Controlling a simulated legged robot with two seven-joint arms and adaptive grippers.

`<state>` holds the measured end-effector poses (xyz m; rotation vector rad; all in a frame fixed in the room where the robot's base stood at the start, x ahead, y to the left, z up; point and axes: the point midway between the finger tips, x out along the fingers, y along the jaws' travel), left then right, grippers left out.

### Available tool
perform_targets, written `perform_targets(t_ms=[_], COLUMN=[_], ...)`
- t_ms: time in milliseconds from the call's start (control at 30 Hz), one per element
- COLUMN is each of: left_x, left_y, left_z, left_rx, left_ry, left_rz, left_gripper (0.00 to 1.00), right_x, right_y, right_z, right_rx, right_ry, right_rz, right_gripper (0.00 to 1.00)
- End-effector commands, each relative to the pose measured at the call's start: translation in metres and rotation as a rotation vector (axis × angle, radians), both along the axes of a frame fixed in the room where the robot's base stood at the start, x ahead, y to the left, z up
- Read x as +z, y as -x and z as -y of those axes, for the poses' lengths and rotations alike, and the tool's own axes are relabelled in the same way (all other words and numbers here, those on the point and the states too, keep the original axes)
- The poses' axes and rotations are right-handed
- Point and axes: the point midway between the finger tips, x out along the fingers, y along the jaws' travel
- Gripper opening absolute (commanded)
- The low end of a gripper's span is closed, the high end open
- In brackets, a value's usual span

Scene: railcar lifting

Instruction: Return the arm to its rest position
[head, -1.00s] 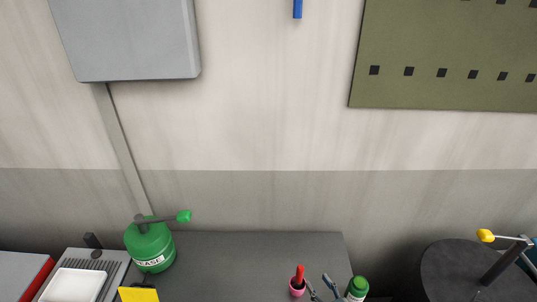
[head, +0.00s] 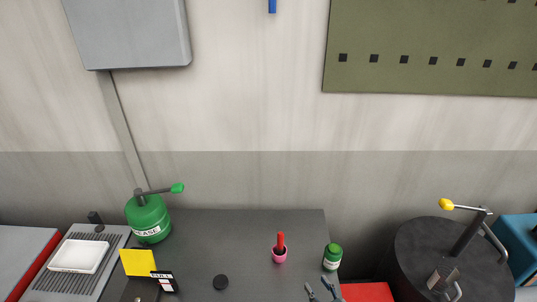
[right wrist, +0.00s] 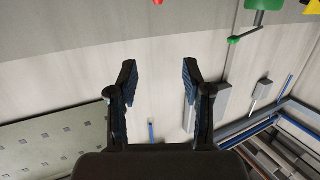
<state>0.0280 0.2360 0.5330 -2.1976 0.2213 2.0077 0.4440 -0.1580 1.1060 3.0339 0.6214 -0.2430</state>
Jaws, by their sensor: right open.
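My right gripper (head: 320,291) shows only as two fingertips at the bottom edge of the head view, just below the green-capped bottle. In the right wrist view the same gripper (right wrist: 156,75) is open, its two dark fingers with blue inner pads spread wide. Nothing is between the fingers; the pale wall shows behind them. The rest of my right arm is hidden below the head view's frame. My left gripper is not in view.
A round dark table (head: 415,255) stands right.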

Motion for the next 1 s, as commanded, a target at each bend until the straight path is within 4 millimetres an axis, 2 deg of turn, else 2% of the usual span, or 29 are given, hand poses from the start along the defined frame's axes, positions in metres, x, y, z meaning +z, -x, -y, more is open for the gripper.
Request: perform_targets(t_ms=[267, 467, 767, 1000], left_x=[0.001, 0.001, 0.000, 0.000], left_y=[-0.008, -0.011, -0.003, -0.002], left_z=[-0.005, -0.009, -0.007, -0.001], left_rx=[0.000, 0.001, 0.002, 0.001], left_ry=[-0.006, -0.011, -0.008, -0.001], left_rz=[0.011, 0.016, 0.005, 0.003], left_gripper=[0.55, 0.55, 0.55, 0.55], right_x=[-0.041, -0.078, -0.127, -0.149], right_y=[0.027, 0.062, 0.138, 0.215], right_z=[0.007, 0.018, 0.039, 0.057], right_rx=[-0.039, -0.082, -0.159, -0.228], right_ry=[0.071, 0.143, 0.250, 0.324], right_rz=[-0.189, -0.386, -0.729, -1.029], right_gripper=[0.50, 0.50, 0.50, 0.50])
